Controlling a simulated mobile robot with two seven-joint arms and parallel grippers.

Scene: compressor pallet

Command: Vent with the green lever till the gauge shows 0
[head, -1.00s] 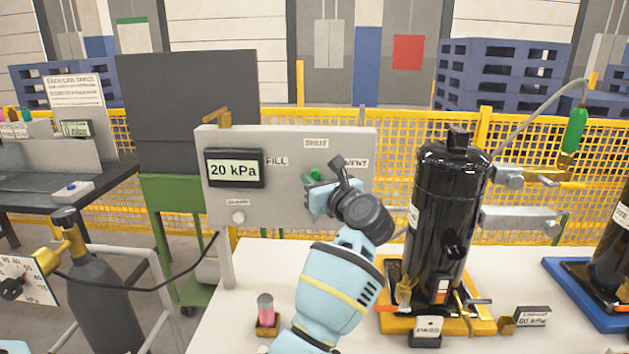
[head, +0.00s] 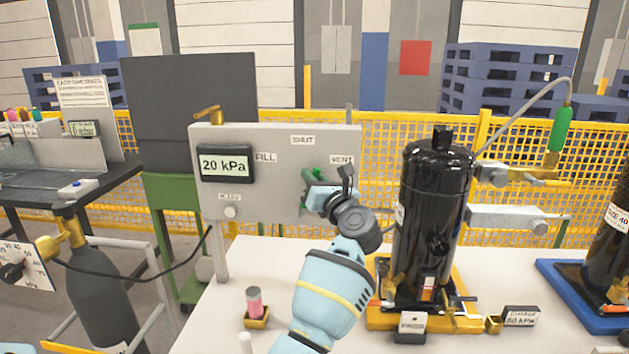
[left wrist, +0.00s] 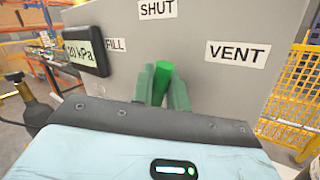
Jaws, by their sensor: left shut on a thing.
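The grey panel (head: 265,200) carries a gauge (head: 224,164) that reads 20 kPa. Labels FILL, SHUT and VENT are set around a green lever (head: 308,175). My left gripper (head: 316,188) is at the panel, shut on the lever. In the left wrist view the lever's green end (left wrist: 162,76) shows between the two fingers of my left gripper (left wrist: 163,92). It points up, roughly below the SHUT label (left wrist: 157,9), with VENT (left wrist: 237,53) to its right. The lever's base is hidden. My right gripper is not in view.
A black compressor (head: 433,215) stands on a yellow tray right of my left arm, with hoses and fittings beside it. A dark gas bottle (head: 105,290) is at the left.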

